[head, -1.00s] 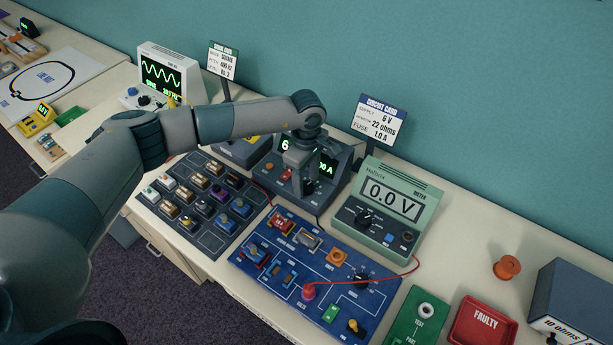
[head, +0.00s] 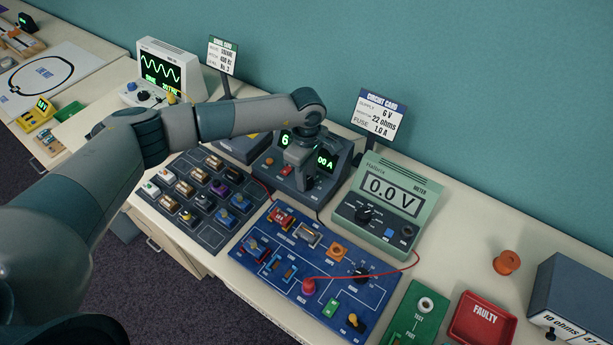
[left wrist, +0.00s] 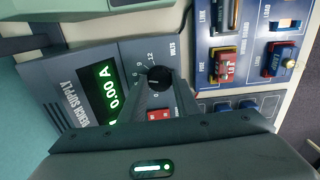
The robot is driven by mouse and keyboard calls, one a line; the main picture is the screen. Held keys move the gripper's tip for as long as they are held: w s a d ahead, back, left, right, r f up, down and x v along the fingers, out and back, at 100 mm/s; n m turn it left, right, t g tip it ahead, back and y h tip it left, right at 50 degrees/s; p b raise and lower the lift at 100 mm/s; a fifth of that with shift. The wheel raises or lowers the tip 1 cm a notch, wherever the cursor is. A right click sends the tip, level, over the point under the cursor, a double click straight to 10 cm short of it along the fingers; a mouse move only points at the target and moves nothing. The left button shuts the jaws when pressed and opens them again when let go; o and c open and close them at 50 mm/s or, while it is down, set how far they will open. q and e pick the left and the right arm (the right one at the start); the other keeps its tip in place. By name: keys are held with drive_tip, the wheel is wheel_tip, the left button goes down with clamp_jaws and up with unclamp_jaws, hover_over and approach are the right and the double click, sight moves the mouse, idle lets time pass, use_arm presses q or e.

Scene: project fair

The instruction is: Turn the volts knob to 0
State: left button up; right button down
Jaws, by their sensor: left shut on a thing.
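The bench supply (head: 263,162) is a dark grey box at the back of the table. Its left display shows a 6, partly hidden by my arm; the right display reads 0.00 A in the left wrist view. The volts knob (left wrist: 158,76) is black and round, with a numbered scale and the word VOLTS beside it. My left gripper (head: 299,158) points down at the front of the supply and is shut on the knob. My right gripper is not in view.
A green meter (head: 391,203) reading 0.0 V stands close to the right of the supply. A blue circuit board (head: 318,270) with a red lead lies in front. A tray of parts (head: 200,205) lies to the left, and a circuit card (head: 377,115) stands behind.

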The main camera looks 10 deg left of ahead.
use_arm(q)
drive_tip(key=shift+f+n+b, duration=0.2)
drive_tip(key=shift+n+b, duration=0.2)
drive_tip(key=shift+b, duration=0.2)
drive_tip(key=n+b, duration=1.1)
drive_tip(key=b, duration=0.3)
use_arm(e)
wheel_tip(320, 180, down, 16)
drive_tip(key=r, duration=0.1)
use_arm(q)
drive_tip(key=n+b, duration=0.2)
drive_tip(key=shift+n, duration=0.3)
drive_tip(key=n+b, duration=0.2)
drive_tip(key=n, duration=0.1)
drive_tip(key=shift+r+b, duration=0.15)
drive_tip(key=shift+b, duration=0.2)
drive_tip(key=shift+r+n, duration=0.1)
drive_tip(key=shift+n, duration=0.2)
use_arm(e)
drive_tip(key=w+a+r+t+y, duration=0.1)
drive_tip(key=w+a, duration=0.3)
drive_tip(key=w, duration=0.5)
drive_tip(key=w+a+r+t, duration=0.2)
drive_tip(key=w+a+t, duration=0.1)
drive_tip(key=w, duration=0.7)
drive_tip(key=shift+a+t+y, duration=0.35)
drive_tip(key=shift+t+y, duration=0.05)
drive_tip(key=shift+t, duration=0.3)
use_arm(q)
drive_tip(key=o, duration=1)
